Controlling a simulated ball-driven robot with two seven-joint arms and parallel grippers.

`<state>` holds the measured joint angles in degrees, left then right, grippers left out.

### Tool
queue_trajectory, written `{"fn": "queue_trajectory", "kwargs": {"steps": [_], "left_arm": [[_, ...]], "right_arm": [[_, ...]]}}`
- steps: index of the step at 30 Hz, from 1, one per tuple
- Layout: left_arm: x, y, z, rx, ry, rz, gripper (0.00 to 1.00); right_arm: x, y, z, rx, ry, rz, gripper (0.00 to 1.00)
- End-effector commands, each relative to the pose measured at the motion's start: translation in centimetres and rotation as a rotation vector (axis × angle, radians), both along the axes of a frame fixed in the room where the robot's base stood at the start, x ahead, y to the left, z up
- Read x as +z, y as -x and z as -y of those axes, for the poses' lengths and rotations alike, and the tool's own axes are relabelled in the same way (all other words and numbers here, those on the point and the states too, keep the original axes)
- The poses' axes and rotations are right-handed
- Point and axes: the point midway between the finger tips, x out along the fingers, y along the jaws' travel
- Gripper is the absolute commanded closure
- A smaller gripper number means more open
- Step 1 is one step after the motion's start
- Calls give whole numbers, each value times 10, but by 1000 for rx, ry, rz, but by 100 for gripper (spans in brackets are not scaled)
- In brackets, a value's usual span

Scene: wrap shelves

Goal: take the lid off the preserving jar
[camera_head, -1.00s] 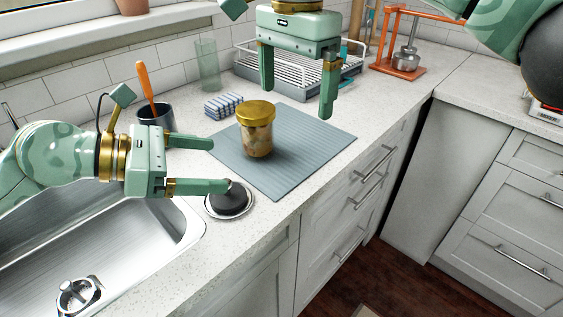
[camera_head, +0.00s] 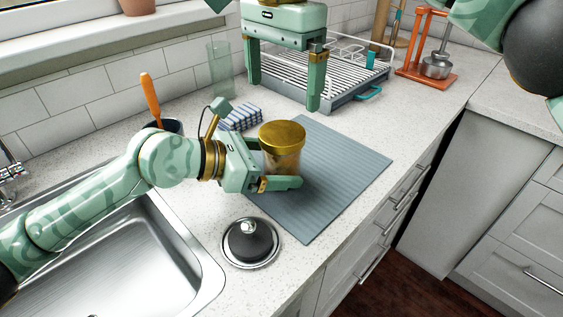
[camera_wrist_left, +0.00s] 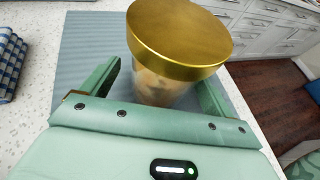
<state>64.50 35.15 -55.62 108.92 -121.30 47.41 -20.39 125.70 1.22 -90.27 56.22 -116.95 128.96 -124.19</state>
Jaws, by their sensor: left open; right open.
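The preserving jar (camera_head: 283,163) stands upright on the blue-grey ribbed mat (camera_head: 337,180) with its gold lid (camera_head: 284,136) on. My left gripper (camera_head: 287,168) is low at the jar, its open fingers on either side of the glass body below the lid. In the left wrist view the lid (camera_wrist_left: 180,35) covers much of the jar body (camera_wrist_left: 158,88), and the fingers (camera_wrist_left: 158,85) flank it; contact cannot be told. My right gripper (camera_head: 284,92) is open and empty, pointing down above and behind the jar, near the dish rack.
A dark stopper-like thing on a round dish (camera_head: 251,243) sits by the sink (camera_head: 120,265). A striped cloth (camera_head: 240,117), a glass (camera_head: 220,70) and a white dish rack (camera_head: 340,68) stand behind. The mat's right part is clear.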

Motion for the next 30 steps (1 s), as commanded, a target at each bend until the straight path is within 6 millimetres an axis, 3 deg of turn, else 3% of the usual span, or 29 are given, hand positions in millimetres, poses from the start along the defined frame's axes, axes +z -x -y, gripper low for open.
{"fn": "queue_trajectory", "kwargs": {"steps": [4, 14, 21, 22, 23, 26, 30], "left_arm": [[-4, -5, 11, -1, 0, 2, 12], [-6, -6, 13, 1, -1, 1, 15], [-5, -6, 13, 1, -1, 1, 79], [-5, -6, 13, 1, -1, 1, 90], [-5, -6, 13, 1, -1, 1, 98], [-5, -6, 13, 1, -1, 1, 100], [-5, -6, 12, 1, -1, 1, 100]], "right_arm": [[0, 0, 0, 0, 0, 0, 1], [0, 0, 0, 0, 0, 0, 1], [0, 0, 0, 0, 0, 0, 1], [0, 0, 0, 0, 0, 0, 9], [0, 0, 0, -3, 0, 0, 10], [0, 0, 0, -51, 0, 0, 10], [0, 0, 0, -278, 1, 0, 10]]}}
